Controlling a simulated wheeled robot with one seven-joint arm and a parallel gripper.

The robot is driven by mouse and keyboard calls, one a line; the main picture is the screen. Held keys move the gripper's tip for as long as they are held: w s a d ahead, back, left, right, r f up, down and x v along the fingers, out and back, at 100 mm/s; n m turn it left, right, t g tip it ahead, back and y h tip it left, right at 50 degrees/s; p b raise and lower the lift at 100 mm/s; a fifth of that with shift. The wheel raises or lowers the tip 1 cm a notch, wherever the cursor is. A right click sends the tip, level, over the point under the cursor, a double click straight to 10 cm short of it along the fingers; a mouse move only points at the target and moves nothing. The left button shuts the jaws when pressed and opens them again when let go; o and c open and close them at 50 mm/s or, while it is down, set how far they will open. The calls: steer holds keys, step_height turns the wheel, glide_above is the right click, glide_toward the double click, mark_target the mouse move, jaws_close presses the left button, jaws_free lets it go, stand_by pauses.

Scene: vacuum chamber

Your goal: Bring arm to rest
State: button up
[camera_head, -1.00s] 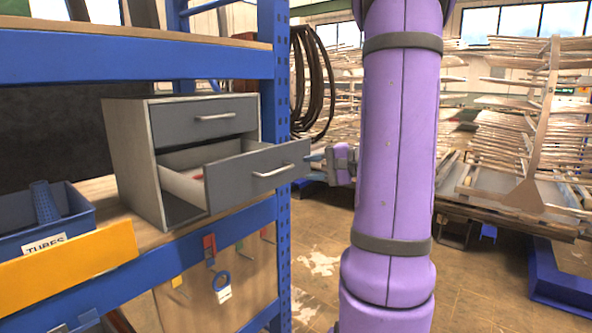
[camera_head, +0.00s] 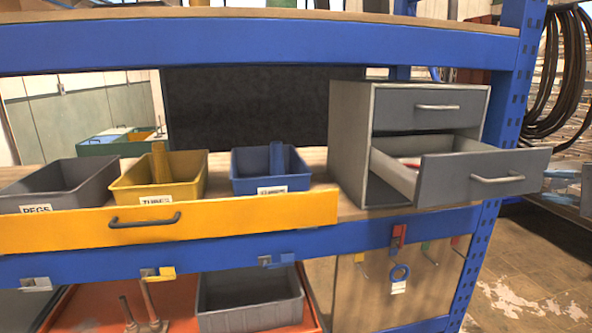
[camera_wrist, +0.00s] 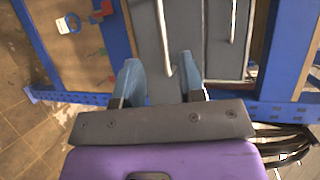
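My gripper (camera_wrist: 158,65) is open in the wrist view, its two blue fingers apart with nothing held between them. A drawer handle (camera_wrist: 162,30) shows ahead of the gap between the fingers; I cannot tell the exact distance. In the head view, a grey two-drawer cabinet (camera_head: 349,140) stands on the shelf. Its lower drawer (camera_head: 450,182) is pulled out and holds a small red item, while the upper drawer (camera_head: 400,110) is shut. Part of my gripper (camera_head: 556,177) shows at the right edge, beside the open drawer's front. Most of my arm is out of this view.
A blue shelf frame (camera_head: 250,45) surrounds the cabinet. A grey bin (camera_head: 55,182), a yellow bin (camera_head: 190,175) and a blue bin (camera_head: 240,180) stand behind a yellow front rail (camera_head: 240,222). Floor shows at right.

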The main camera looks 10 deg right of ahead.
steer(key=s+a+n+g, duration=0.2)
steer(key=a+n+g, duration=0.5)
steer(key=a, duration=1.3)
steer(key=s+a+r+n+g+h, duration=0.1)
steer(key=s+a+r+n+h, duration=0.1)
steer(key=s+a+n+h, duration=0.4)
steer(key=s+a+h, duration=0.1)
steer(key=s+a, duration=0.2)
